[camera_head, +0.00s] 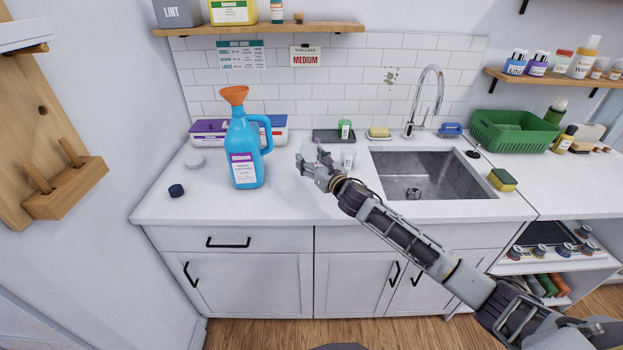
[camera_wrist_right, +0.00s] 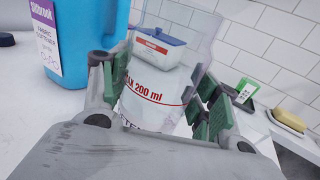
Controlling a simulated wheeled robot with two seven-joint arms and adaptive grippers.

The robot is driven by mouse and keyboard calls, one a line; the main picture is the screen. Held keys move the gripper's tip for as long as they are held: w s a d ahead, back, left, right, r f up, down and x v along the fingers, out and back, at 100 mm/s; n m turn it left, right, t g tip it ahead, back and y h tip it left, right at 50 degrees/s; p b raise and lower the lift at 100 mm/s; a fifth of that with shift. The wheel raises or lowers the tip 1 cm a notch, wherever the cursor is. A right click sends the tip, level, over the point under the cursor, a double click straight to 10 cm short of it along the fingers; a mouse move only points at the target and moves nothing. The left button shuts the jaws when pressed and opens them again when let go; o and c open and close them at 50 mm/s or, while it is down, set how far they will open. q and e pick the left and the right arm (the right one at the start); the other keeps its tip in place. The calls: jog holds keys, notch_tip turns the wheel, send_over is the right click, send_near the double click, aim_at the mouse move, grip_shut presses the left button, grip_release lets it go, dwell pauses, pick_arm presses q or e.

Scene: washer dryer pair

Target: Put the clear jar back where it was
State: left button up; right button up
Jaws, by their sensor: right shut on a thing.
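The clear jar (camera_wrist_right: 158,100), see-through with a red line and "MAX 200 ml" print, stands between the green-padded fingers of my right gripper (camera_wrist_right: 162,100) in the wrist view. The gripper is shut on it. In the head view my right gripper (camera_head: 318,168) is over the white counter, just right of the blue jug. The jar is hard to make out there against the pale counter and tiles. I cannot tell whether its base touches the counter. My left gripper is not in view.
A blue jug (camera_head: 243,150) with an orange funnel (camera_head: 234,95) stands left of the gripper. Purple and blue boxes (camera_head: 210,131) are behind it. A dark tray (camera_head: 328,136), yellow soap (camera_head: 379,132) and the sink (camera_head: 425,175) lie right. The front-left counter is mostly clear.

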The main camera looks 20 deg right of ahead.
jog(key=shift+f, duration=1.35)
